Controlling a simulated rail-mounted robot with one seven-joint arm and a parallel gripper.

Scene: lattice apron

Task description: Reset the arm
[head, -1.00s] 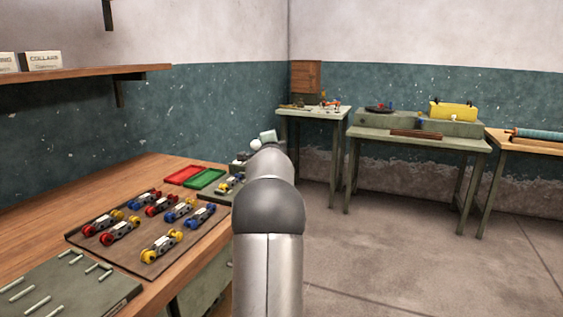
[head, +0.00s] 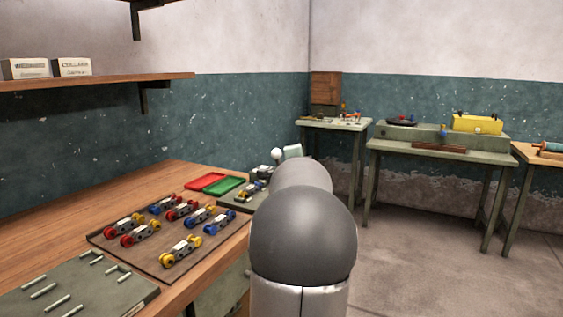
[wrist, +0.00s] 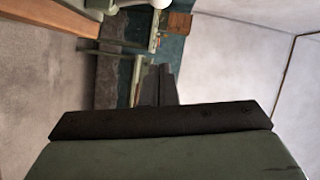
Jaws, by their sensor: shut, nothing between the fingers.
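My gripper (wrist: 160,85) shows in the wrist view as two dark fingers pressed together, with nothing between them. They point out over a dark bar and a green housing, into open room. In the head view my grey arm rises at the lower middle, and its rounded joint hides the gripper. No held object is visible.
A wooden bench (head: 50,240) on the left carries a brown tray (head: 150,262) of coloured link parts, a pin plate (head: 85,290), a red tray (head: 205,182) and a green tray (head: 232,186). A shelf (head: 100,82) hangs above. Floor (head: 420,270) on the right is clear.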

